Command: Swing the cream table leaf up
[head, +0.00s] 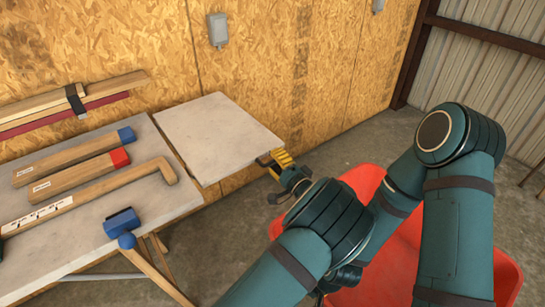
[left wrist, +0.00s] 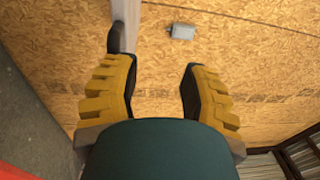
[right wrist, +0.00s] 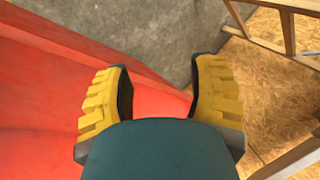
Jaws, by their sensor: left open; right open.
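The cream table leaf (head: 215,135) is up, roughly level with the worktable (head: 150,207) at its left; I cannot tell whether it is exactly flush. My left gripper (head: 268,180) is open at the leaf's near right corner, with one yellow finger close against the edge. In the left wrist view the leaf shows edge-on as a pale strip (left wrist: 126,22) by the left fingertip of the open gripper (left wrist: 155,62); contact is unclear. My right gripper (right wrist: 160,82) is open and empty over a red surface, mostly hidden in the head view.
A red container (head: 360,180) stands right of the leaf, behind my arms. A particleboard wall (head: 270,60) runs behind the leaf. The leaf's top is clear.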

